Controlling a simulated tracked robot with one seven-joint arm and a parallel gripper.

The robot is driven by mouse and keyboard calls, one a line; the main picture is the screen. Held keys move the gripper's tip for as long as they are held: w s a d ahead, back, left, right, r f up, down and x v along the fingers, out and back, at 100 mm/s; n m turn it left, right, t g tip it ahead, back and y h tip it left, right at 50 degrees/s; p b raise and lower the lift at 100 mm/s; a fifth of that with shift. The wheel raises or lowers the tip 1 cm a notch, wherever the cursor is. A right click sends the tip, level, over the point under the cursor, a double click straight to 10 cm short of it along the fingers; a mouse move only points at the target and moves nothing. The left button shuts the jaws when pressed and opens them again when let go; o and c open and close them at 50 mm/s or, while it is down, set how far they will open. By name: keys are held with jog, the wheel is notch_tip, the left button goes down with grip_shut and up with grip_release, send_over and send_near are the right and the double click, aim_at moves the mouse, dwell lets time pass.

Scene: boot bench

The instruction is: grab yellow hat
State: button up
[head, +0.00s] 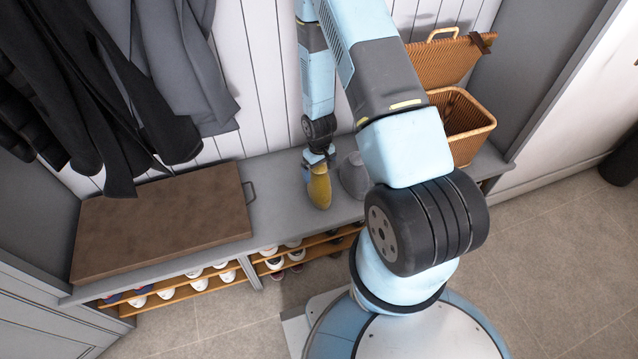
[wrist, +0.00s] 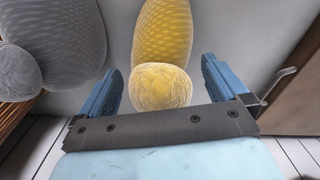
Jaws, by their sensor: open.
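The yellow hat (head: 319,190) sits on the grey bench, directly below my gripper (head: 318,160). In the wrist view the yellow hat (wrist: 163,32) shows a ribbed knit body and a round fuzzy pompom. My gripper (wrist: 160,66) is open, with one blue finger on each side of the pompom. Gaps show between the fingers and the hat in the wrist view. The hat's far end is cut off by the top edge of that view.
A grey hat (head: 354,176) stands just right of the yellow one, partly behind my arm. A brown lidded box or cushion (head: 165,220) with a handle lies to the left. An open wicker basket (head: 462,120) stands at the right. Shoes fill the racks below the bench (head: 275,205).

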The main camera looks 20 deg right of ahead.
jog(key=shift+c, duration=0.5)
jog(key=c, duration=1.3)
jog(key=shift+c, duration=0.2)
